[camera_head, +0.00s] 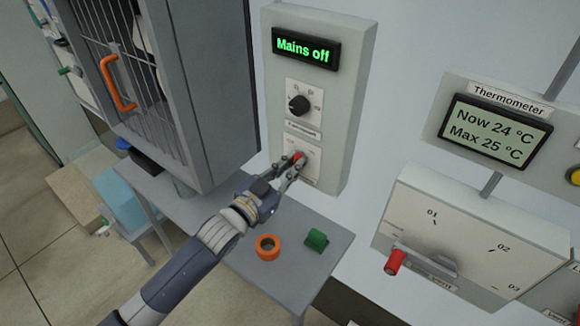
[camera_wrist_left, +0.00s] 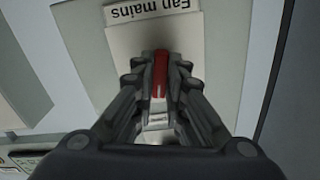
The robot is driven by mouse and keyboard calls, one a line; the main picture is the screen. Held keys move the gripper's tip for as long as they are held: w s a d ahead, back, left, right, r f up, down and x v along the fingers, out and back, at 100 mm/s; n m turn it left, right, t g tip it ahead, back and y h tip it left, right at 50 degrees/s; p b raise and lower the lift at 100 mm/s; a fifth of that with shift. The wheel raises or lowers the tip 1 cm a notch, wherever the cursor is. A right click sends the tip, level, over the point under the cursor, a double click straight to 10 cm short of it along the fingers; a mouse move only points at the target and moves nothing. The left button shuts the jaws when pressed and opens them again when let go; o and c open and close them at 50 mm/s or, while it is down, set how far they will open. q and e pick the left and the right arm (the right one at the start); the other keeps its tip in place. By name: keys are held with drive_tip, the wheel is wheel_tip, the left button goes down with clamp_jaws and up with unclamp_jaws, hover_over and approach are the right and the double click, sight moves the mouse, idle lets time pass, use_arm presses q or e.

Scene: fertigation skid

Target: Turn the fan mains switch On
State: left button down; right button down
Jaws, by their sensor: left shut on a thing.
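The fan mains switch has a red lever (camera_wrist_left: 160,75) on a pale plate (camera_wrist_left: 125,40) labelled "Fan mains" in the left wrist view. In the head view its red tip (camera_head: 299,157) shows low on the grey wall box (camera_head: 343,110). The display (camera_head: 306,48) at the top of that box reads "Mains off". My left gripper (camera_head: 291,170) is at the switch, its fingers shut on the red lever from both sides; it also shows in the left wrist view (camera_wrist_left: 160,85). The fingers partly hide the plate in the head view. My right gripper is not in view.
A black rotary knob (camera_head: 299,104) sits above the switch on the same box. A cabinet with an orange handle (camera_head: 117,82) stands close on the left. An orange ring (camera_head: 267,247) and a green part (camera_head: 316,240) lie on the table below. A thermometer (camera_head: 497,130) is at right.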

use_arm(q)
drive_tip(key=m, duration=0.6)
drive_tip(key=shift+m, duration=0.3)
idle(0.4)
drive_tip(key=c, duration=1.6)
unclamp_jaws()
drive_tip(key=shift+c, duration=0.2)
drive_tip(key=v, duration=1.2)
